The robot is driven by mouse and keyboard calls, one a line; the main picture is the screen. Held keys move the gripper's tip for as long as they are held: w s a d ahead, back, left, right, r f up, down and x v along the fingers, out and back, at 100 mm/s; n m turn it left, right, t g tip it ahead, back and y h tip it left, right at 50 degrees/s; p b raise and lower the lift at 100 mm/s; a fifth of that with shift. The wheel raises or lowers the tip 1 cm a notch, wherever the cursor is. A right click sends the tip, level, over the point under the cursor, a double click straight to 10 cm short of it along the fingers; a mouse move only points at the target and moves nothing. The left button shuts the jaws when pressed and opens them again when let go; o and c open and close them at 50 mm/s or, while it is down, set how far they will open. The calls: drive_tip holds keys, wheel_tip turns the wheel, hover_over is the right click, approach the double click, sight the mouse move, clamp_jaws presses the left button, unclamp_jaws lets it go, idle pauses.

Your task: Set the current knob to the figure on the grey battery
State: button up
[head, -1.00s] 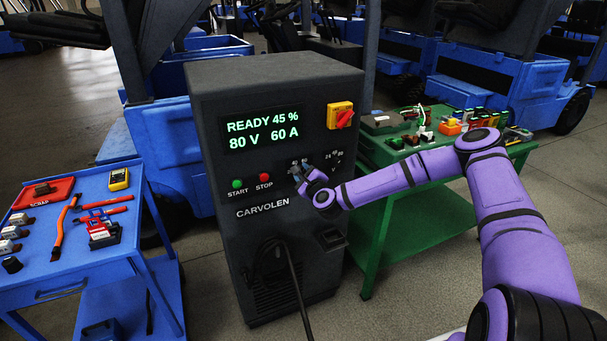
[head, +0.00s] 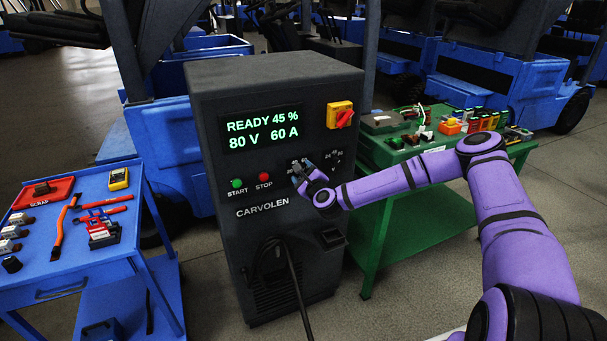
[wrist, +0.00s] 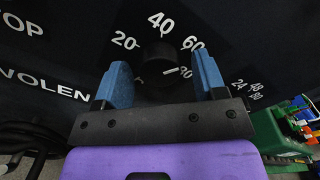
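The dark round current knob (wrist: 158,62) shows in the wrist view on the charger's (head: 212,95) black front, with 20, 40, 60 and a partly hidden 80 around it. A short white mark on it points right, toward the hidden 80 side. My gripper (wrist: 162,72) is open, with its blue fingers on either side of the knob and a gap at each side. In the head view my gripper (head: 300,172) covers the knob. The charger's display (head: 262,127) reads READY 45 %, 80 V, 60 A. I cannot make out a grey battery or its figure.
A second dial (head: 333,156) marked 24, 48, 80 is close to the right of my gripper. Green START (head: 237,183) and red STOP (head: 264,177) buttons sit left. A red-yellow switch (head: 340,115) is above. Blue (head: 75,260) and green (head: 420,220) carts flank the charger.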

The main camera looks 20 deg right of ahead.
drive_tip(key=s+d, duration=0.1)
drive_tip(key=s, duration=0.9)
drive_tip(key=shift+s+d, duration=0.3)
drive_tip(key=shift+s, duration=0.05)
